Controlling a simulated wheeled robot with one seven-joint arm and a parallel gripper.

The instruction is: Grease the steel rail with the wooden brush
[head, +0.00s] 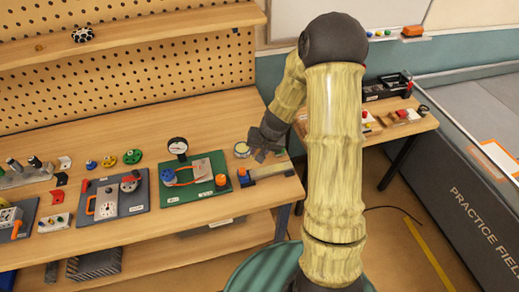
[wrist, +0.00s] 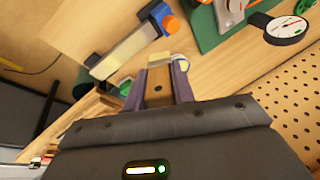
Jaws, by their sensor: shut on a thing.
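The steel rail (wrist: 128,52) is a flat pale bar on a dark base with a blue and orange end piece. In the head view, the rail (head: 270,171) lies near the bench's right front corner. My gripper (wrist: 161,68) is shut on the wooden brush (wrist: 158,84), gripping its brown handle between two purple fingers. Its pale bristles point away from me, beside the rail in the wrist view; whether they touch anything I cannot tell. In the head view my gripper (head: 266,150) is just behind the rail, hiding most of the brush. A round tin (head: 242,149) with pale yellowish contents stands left of it.
A green board (head: 196,187) with a dial gauge (head: 178,147) stands left of the rail. A grey board (head: 108,202) with a meter is farther left. The pegboard (head: 130,60) and shelf (head: 150,29) rise behind. A side table (head: 392,130) holds small items at right.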

